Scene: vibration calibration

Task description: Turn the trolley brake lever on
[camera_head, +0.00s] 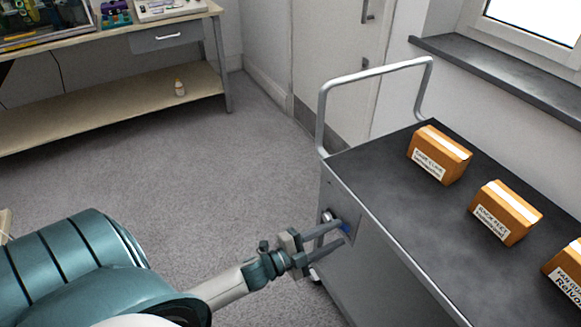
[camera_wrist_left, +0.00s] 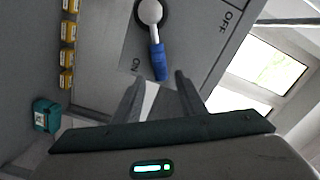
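The trolley (camera_head: 385,270) stands at the right, with a dark top and a metal push handle (camera_head: 375,72). Its brake lever (camera_head: 328,215) is on the grey side panel, largely hidden in the head view. In the left wrist view the lever has a round metal pivot and a blue grip (camera_wrist_left: 159,62), near the ON label (camera_wrist_left: 136,65); the OFF label (camera_wrist_left: 229,19) is at the upper right. My left gripper (camera_head: 342,234) is open at the panel. In the wrist view its fingertips (camera_wrist_left: 160,82) are apart, with the blue grip's end between or just beyond them. My right gripper is not in view.
Several labelled cardboard boxes (camera_head: 440,155) lie on the trolley top. A window sill (camera_head: 500,75) runs behind the trolley. The carpet left of the trolley is clear.

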